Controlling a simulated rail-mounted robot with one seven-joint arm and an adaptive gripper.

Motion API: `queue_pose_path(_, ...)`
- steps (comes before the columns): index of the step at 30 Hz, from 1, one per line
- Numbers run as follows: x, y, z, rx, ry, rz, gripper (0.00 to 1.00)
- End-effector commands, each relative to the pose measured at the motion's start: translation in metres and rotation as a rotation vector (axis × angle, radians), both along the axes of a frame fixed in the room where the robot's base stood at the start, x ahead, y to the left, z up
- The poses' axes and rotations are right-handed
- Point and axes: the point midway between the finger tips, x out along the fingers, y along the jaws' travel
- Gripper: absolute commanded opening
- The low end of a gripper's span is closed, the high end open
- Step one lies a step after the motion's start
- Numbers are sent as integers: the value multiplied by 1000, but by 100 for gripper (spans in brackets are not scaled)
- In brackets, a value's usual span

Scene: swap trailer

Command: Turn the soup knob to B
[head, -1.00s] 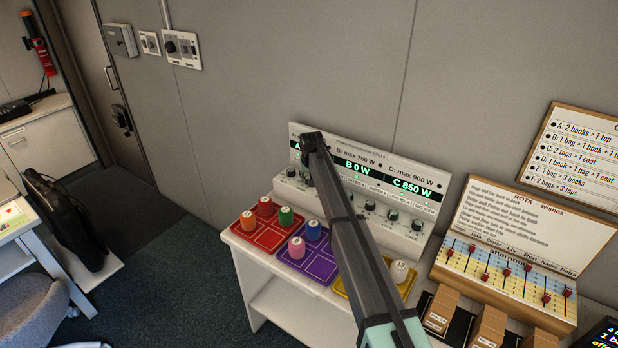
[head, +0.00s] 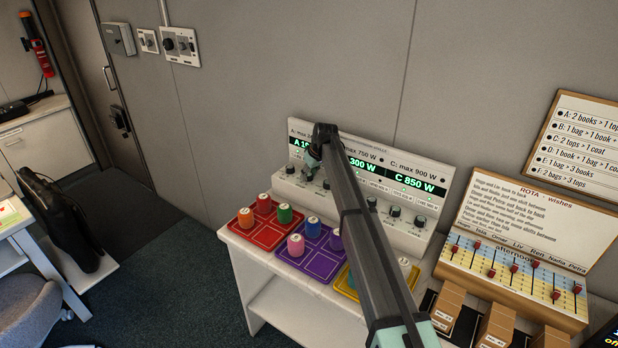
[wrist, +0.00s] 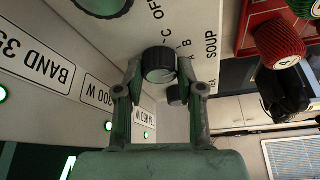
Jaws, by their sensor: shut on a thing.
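The panel (head: 375,152) stands against the wall, with a row of dark knobs along its lower face. In the wrist view a black ribbed knob (wrist: 158,64) sits between my two fingertips, with the label SOUP beside it. Marks OFF, C, B and A are printed around this soup knob; which one its pointer is on is hard to tell. My gripper (wrist: 159,74) is shut on the soup knob. In the head view my gripper (head: 313,165) is at the panel's left half, and my arm hides part of the panel. The displays show B 300 W and C 850 W; A is partly hidden.
Another knob (wrist: 176,95) is close beyond the held one. Red (head: 268,236), purple (head: 300,262) and yellow trays (head: 345,286) with coloured lettered pegs stand below the panel. A slider board (head: 510,270) is at right.

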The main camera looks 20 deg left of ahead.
Motion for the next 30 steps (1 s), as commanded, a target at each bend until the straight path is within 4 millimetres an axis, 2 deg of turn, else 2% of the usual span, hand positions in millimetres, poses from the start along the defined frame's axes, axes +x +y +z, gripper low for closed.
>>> queue_pose_path(9,0,0,-1,-1,2,116,3)
queue_pose_path(23,-1,0,-1,-2,3,133,3)
queue_pose_path(24,-1,0,-1,-3,3,132,45)
queue_pose_path(25,-1,0,-1,-2,3,132,55)
queue_pose_path(26,-1,0,-1,-2,3,132,63)
queue_pose_path(30,0,0,-1,-1,2,131,63)
